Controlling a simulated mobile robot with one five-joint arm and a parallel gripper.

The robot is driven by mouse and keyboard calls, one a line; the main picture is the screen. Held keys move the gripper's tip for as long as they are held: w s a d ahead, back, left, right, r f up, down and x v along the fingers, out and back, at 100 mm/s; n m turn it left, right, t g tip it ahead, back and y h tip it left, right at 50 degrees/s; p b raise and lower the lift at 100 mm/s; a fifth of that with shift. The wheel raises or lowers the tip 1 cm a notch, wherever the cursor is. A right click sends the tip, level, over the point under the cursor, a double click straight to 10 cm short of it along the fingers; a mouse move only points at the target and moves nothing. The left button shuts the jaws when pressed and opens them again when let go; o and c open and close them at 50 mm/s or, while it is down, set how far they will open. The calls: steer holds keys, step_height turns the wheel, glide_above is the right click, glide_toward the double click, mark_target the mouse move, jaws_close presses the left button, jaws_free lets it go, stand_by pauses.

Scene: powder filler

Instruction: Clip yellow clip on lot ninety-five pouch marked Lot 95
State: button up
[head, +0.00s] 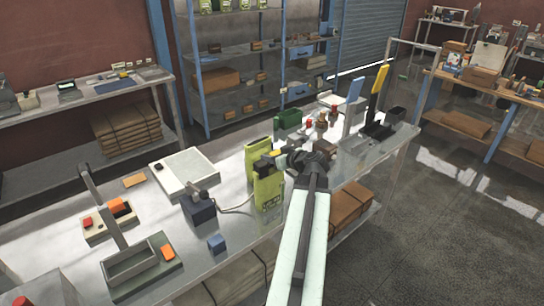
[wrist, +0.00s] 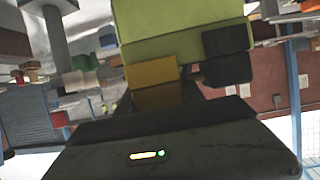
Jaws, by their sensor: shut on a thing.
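My gripper (head: 272,160) is shut on the yellow clip (head: 277,153) at the upper part of the green pouches. The clip also shows in the wrist view (wrist: 152,76), against a green pouch (wrist: 180,28) that fills the top of that view. In the head view one green pouch (head: 268,191) stands upright at the near side, with small print too blurred to read. A second green pouch (head: 256,151) stands just behind it. I cannot tell which is Lot 95, nor whether the clip is around a pouch's top edge or only beside it.
The metal bench (head: 232,232) carries a white scale (head: 184,172), a dark blue device (head: 198,208), a small blue block (head: 216,243) and a tray station (head: 130,264) to the left. A green box (head: 289,119), brown bottles and upright blue and yellow pieces (head: 380,80) stand beyond the pouches.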

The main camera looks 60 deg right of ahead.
steer(key=shift+f+b, duration=0.5)
steer(key=shift+f, duration=0.05)
steer(key=o, duration=1.4)
steer(key=shift+a, duration=0.1)
